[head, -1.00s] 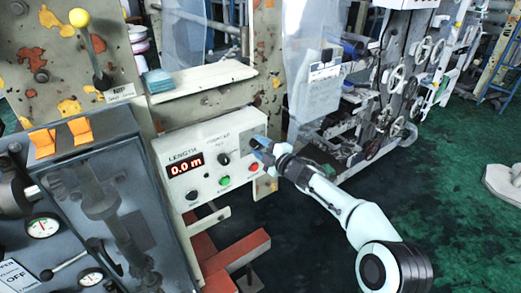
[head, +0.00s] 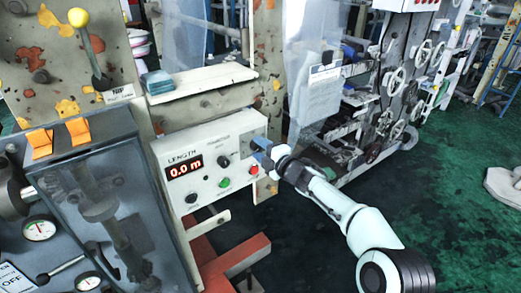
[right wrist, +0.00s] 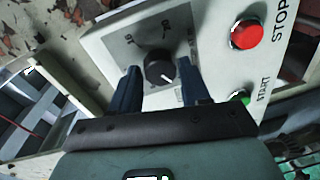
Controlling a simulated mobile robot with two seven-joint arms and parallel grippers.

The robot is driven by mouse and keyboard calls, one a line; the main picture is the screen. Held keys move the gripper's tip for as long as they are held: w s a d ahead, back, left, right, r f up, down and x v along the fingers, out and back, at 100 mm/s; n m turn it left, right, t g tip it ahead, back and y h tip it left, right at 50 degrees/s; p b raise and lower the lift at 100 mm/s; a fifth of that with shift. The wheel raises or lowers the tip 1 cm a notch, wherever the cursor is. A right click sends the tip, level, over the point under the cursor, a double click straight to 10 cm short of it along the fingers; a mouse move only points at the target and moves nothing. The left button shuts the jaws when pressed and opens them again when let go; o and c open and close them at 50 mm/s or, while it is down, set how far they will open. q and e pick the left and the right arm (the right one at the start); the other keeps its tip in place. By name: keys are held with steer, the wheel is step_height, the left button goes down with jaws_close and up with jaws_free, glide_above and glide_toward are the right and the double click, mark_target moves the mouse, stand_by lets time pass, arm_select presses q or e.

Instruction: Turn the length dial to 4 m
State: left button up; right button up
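The control box (head: 160,150) has a red LENGTH display (head: 184,168) reading 0.0 m. A black dial (head: 224,160) sits at its upper middle, above the green button. In the right wrist view this dial (right wrist: 160,70) has a white pointer line and scale marks around it. My right gripper (head: 259,152) is in front of the box. In the right wrist view its two fingers (right wrist: 162,86) are apart, one on each side of the dial, with gaps showing; I see no contact. My left gripper is not in view.
A green START button (head: 224,182) and red STOP button (head: 254,170) are close to the dial. Another black knob (head: 191,198) sits below the display. A shelf (head: 203,83) with a blue stack (head: 157,83) is above the box.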

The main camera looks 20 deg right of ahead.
steer(key=shift+o, duration=0.8)
steer(key=shift+s+d, duration=0.1)
steer(key=shift+s, duration=0.05)
steer(key=b+v, duration=0.2)
steer(key=v, duration=1.1)
steer(key=shift+f, duration=0.2)
